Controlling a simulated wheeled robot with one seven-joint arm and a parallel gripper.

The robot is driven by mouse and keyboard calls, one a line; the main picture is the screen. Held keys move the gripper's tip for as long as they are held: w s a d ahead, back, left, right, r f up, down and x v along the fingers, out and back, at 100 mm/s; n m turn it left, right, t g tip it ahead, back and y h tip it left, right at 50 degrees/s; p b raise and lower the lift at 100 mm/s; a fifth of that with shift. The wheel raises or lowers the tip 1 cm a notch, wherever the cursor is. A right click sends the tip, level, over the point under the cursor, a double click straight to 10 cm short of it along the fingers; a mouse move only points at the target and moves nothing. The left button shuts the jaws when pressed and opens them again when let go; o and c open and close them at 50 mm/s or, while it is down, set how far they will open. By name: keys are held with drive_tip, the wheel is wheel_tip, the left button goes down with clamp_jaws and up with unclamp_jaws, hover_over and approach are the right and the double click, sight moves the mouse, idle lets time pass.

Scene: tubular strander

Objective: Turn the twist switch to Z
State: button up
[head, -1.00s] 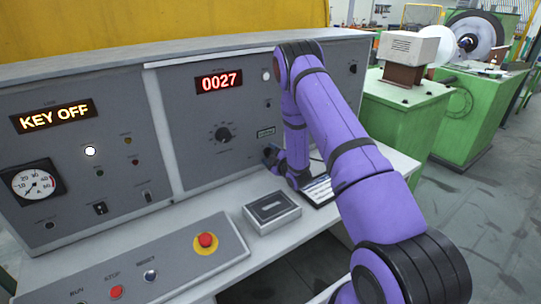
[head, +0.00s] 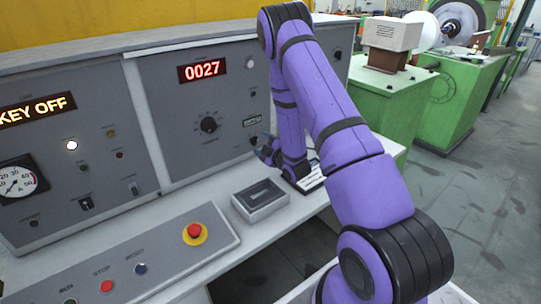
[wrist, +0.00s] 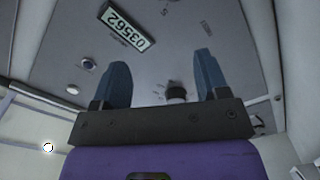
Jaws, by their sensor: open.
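A small knob (wrist: 176,92), which looks like the twist switch, shows in the wrist view on the grey panel. The knob shows between the fingers, nearer the right one. I cannot tell its setting or whether a finger touches it. In the head view my gripper (head: 264,150) is at the lower right of the panel, low over the desk, and my arm hides part of that area.
A number counter (wrist: 127,27) is on the same panel. A larger dial knob (head: 208,125) sits to the left. A grey box (head: 260,199) and a red emergency button (head: 194,231) on the sloped console (head: 150,265) are in front. Green machines (head: 460,95) stand at right.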

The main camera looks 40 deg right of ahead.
drive_tip(key=s+a, duration=0.2)
drive_tip(key=s, duration=0.5)
drive_tip(key=shift+s+r, duration=0.3)
drive_tip(key=shift+w+a+r, duration=0.1)
drive_tip(key=shift+a, duration=0.05)
